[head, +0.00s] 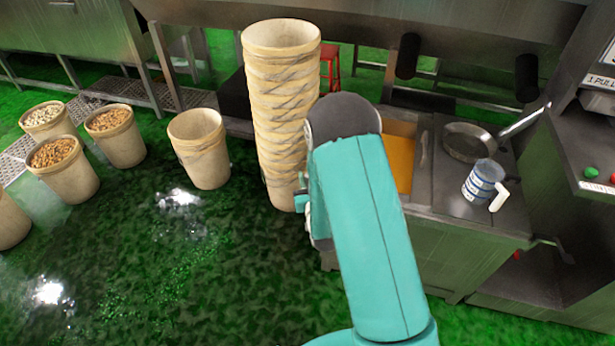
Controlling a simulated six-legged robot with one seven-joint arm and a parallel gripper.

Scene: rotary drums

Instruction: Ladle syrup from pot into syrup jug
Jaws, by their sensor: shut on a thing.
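A blue-and-white jug (483,180) with a white handle stands on the steel counter at the right. A dark round pan or shallow pot (466,150) sits just behind it, with a long metal handle (522,121) reaching up to the right. I cannot tell whether that handle is the pan's own or a ladle's. An orange-yellow surface (400,163) shows in a steel recess left of the pan; I cannot tell if it is syrup. My teal arm crosses the middle of the view, left of the jug. It hides my gripper and anything held in it.
A tall stack of tan buckets (280,100) stands close to my arm's left. An empty bucket (199,147) and several filled ones (63,168) stand on the wet green floor farther left. A steel machine (585,160) with a green button bounds the counter's right side.

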